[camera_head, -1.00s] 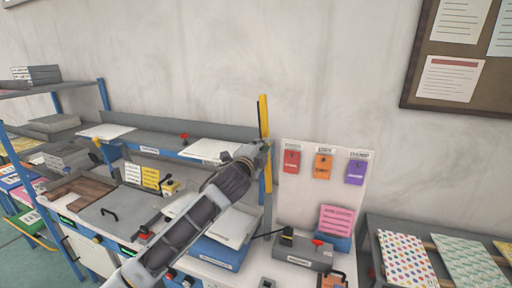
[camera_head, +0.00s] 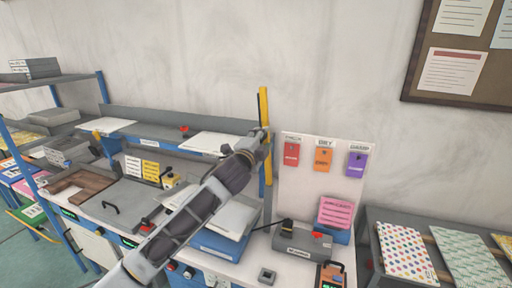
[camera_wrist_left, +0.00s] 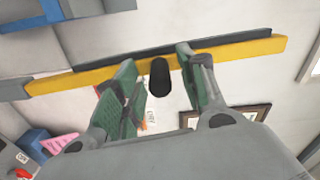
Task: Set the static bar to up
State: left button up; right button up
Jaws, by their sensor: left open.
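A yellow upright bar (camera_head: 264,106) with a thin black strip (camera_head: 258,108) along its side stands against the wall at the centre of the head view; I take it to be the static bar. My left gripper (camera_head: 262,135) is at this bar, overlapping its middle part. In the left wrist view the yellow bar (camera_wrist_left: 245,49) and the black strip (camera_wrist_left: 229,42) run across behind the fingers. A black rounded knob (camera_wrist_left: 160,76) shows between the open green-padded fingers of my left gripper (camera_wrist_left: 157,60). I cannot tell whether they touch it. My right gripper is not in view.
A white panel with red (camera_head: 291,154), orange (camera_head: 323,159) and purple (camera_head: 357,164) tags stands right of the bar. Below are a blue tray (camera_head: 222,247) with paper and a grey device (camera_head: 302,245). A pinboard (camera_head: 462,60) hangs on the wall at right.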

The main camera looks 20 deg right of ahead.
pick_arm(q)
jog(key=shift+s, duration=0.15)
jog(key=v, duration=1.1)
jog(key=shift+s+a, duration=0.15)
jog(key=shift+s, duration=0.1)
jog(key=shift+f, duration=0.1)
dwell(0.4)
